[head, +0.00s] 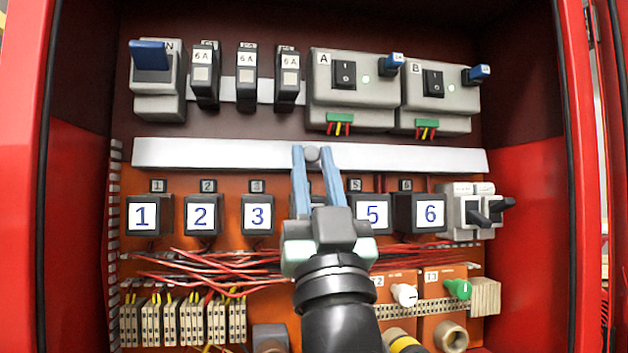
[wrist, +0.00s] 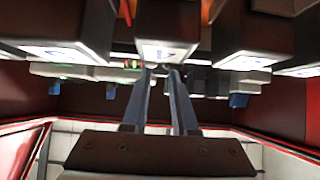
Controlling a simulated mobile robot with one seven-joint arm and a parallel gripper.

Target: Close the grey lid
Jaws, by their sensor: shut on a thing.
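The grey lid (head: 220,155) is a long, pale horizontal bar across the middle of the cabinet in the head view, with a small round grey knob (head: 312,154) near its middle. My gripper (head: 312,155) reaches up from below, its two blue fingers on either side of the knob and shut on it. In the wrist view the fingertips (wrist: 161,70) are close together near the middle, and the knob is hard to make out between them. How far the lid stands open is hard to tell from these views. My gripper and arm hide the module between 3 and 5.
Numbered black modules, such as module 2 (head: 202,215) and module 5 (head: 372,214), line up below the lid. Red wires (head: 210,262) run under them. Breakers (head: 246,75) and switch units A (head: 350,90) and B (head: 436,95) sit above. Red cabinet walls (head: 530,200) flank the panel.

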